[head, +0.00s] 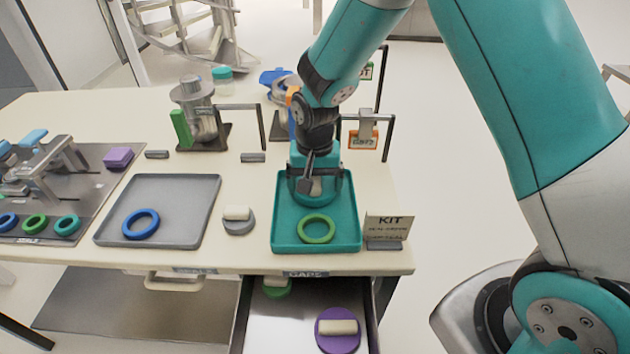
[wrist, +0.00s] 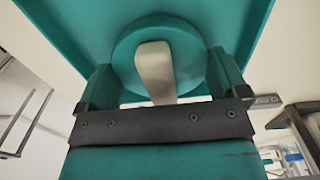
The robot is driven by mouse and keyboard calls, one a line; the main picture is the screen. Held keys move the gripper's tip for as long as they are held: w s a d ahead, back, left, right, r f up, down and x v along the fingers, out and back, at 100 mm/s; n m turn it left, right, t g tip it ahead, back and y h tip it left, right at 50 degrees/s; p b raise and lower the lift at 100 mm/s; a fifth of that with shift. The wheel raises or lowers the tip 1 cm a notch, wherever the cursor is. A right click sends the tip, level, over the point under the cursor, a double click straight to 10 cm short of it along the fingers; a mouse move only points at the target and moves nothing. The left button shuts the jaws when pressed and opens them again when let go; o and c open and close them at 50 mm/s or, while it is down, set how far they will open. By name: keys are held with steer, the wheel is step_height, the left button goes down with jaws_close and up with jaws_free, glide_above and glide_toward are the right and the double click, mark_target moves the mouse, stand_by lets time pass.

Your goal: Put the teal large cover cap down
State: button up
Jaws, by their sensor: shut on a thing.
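The teal large cover cap (head: 313,199) is a round disc with a cream handle (head: 317,185). My gripper (head: 315,178) is shut on that handle, over the back part of the teal tray (head: 350,238). In the wrist view the teal disc (wrist: 197,48) and its handle (wrist: 155,72) show between the fingers of my gripper (wrist: 160,85), with the teal tray floor behind. I cannot tell whether the cap touches the tray. A green ring (head: 317,241) lies in the front part of the tray, just in front of the cap.
A KIT sign (head: 389,226) stands right of the tray. A grey cap (head: 239,228) with a cream handle sits left of it, beside a grey tray (head: 182,190) with a blue ring (head: 141,236). The open drawer (head: 287,325) holds a purple cap (head: 338,343) and a green cap (head: 277,293).

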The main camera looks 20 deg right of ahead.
mark_target(315, 178)
steer(key=shift+f, duration=0.2)
steer(key=shift+f, duration=0.1)
steer(key=o, duration=0.6)
step_height(315, 178, up, 12)
steer(key=shift+f+b, duration=0.25)
steer(key=shift+b, duration=0.3)
steer(key=s+a+r+n+y, duration=0.1)
steer(key=s+r+n, duration=0.2)
steer(key=s, duration=0.5)
steer(key=s+a+r+n+y, duration=0.1)
steer(key=s+a+r+n, duration=0.1)
steer(key=s, duration=0.6)
steer(key=s+a+r+n+y, duration=0.1)
steer(key=s+r+n+y, duration=0.1)
steer(key=s+r+n, duration=0.2)
steer(key=shift+s+a+r+n, duration=0.15)
steer(key=shift+s+n, duration=0.45)
steer(key=shift+s, duration=0.45)
steer(key=shift+s+a+f+n, duration=0.15)
steer(key=shift+s+n, duration=0.45)
steer(key=shift+s, duration=0.4)
